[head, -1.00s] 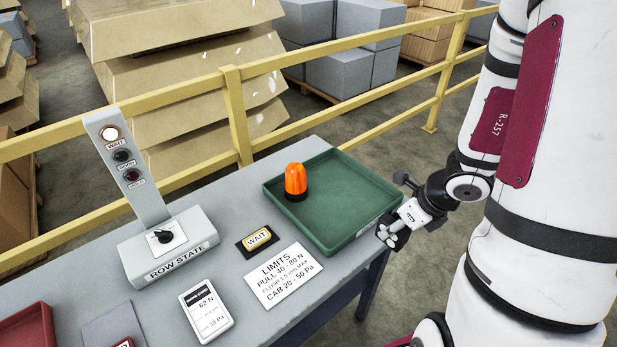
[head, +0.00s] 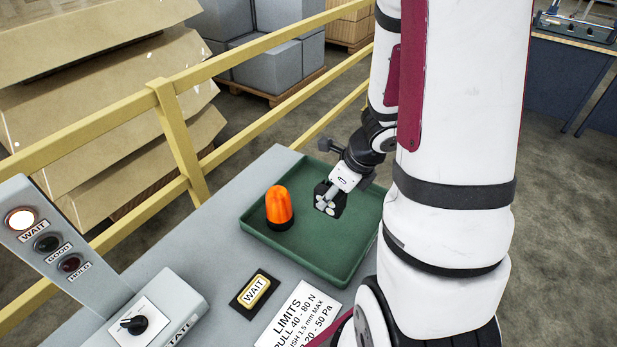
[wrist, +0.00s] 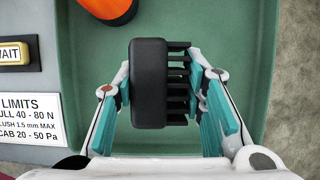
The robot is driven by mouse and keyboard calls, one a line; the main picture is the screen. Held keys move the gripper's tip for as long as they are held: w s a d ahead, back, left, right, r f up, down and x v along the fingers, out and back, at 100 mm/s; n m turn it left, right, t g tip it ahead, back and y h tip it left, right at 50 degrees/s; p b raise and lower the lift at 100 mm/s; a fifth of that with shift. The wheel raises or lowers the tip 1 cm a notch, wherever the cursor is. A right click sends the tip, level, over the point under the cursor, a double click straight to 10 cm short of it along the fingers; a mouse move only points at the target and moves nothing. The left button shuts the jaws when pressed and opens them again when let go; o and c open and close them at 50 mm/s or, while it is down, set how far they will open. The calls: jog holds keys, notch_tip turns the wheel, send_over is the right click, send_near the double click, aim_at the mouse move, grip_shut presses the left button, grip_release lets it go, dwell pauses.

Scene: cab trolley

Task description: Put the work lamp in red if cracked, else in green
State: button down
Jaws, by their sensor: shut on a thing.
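My gripper (head: 337,189) is shut on a black, finned block that I take to be the work lamp (head: 328,203). The lamp is held over the right part of the green tray (head: 318,270), apart from the orange beacon in it. In the wrist view the lamp (wrist: 149,85) sits between both fingers, its fins pointing right. Pale round shapes show on its face in the head view, too small to tell whether anything is cracked. The red tray is out of view now.
An orange beacon (head: 279,207) stands in the left part of the green tray. A WAIT plate (head: 255,290), a LIMITS card (head: 300,318) and a row state box with a lit WAIT light (head: 20,219) are on the bench. A yellow rail (head: 180,140) runs behind.

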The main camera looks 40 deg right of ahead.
jog(key=w+d+p, duration=0.1)
jog(key=w, duration=0.3)
jog(key=w+d+p, duration=0.1)
jog(key=w+d, duration=0.1)
jog(key=w, duration=0.2)
jog(key=w+d+f, duration=0.1)
jog(key=w, duration=0.3)
jog(key=shift+w+d+f+p, duration=0.1)
jog(key=shift+w+d+p, duration=0.1)
jog(key=shift+w+p, duration=0.15)
notch_tip(320, 180, down, 3)
jog(key=b, duration=0.2)
jog(key=shift+b, duration=0.3)
jog(key=shift+f, duration=0.25)
jog(key=shift+f+b, duration=0.1)
jog(key=shift+b, duration=0.25)
jog(key=c, duration=1)
grip_release()
jog(key=shift+s, duration=0.1)
jog(key=shift+c, duration=0.2)
